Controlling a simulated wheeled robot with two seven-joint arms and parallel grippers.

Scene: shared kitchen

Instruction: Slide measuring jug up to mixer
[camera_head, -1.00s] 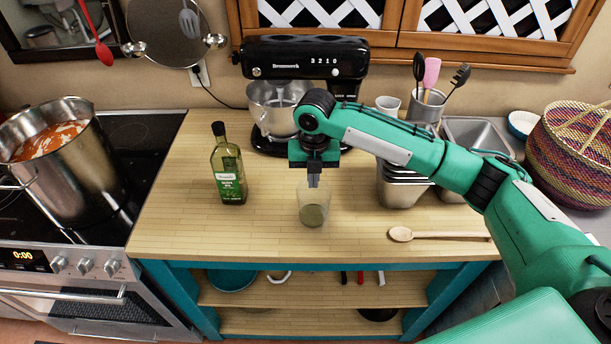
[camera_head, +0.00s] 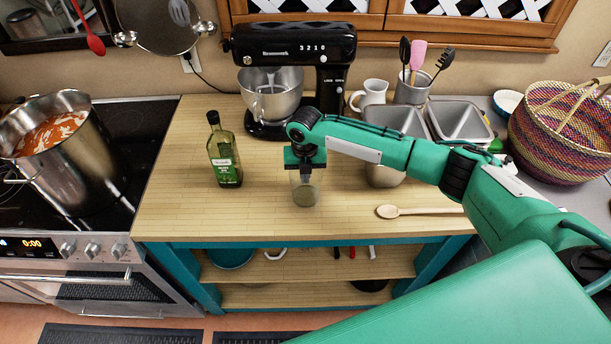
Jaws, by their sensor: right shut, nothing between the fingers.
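A clear, see-through measuring jug (camera_head: 306,193) stands upright on the wooden worktop, in front of the black mixer (camera_head: 290,44) with its steel bowl. There is a stretch of bare wood between jug and mixer. My right gripper (camera_head: 304,176) points straight down at the jug, its fingers shut and holding nothing. The fingertips overlap the jug's clear upper part; I cannot tell whether they are inside it or touch its wall. My left gripper is not in view.
A green oil bottle (camera_head: 224,158) stands left of the jug. A wooden spoon (camera_head: 415,211) lies to the right. Metal containers (camera_head: 459,120), a white mug (camera_head: 370,95) and a utensil pot (camera_head: 411,90) stand behind my right arm. A large pot (camera_head: 70,165) is on the stove.

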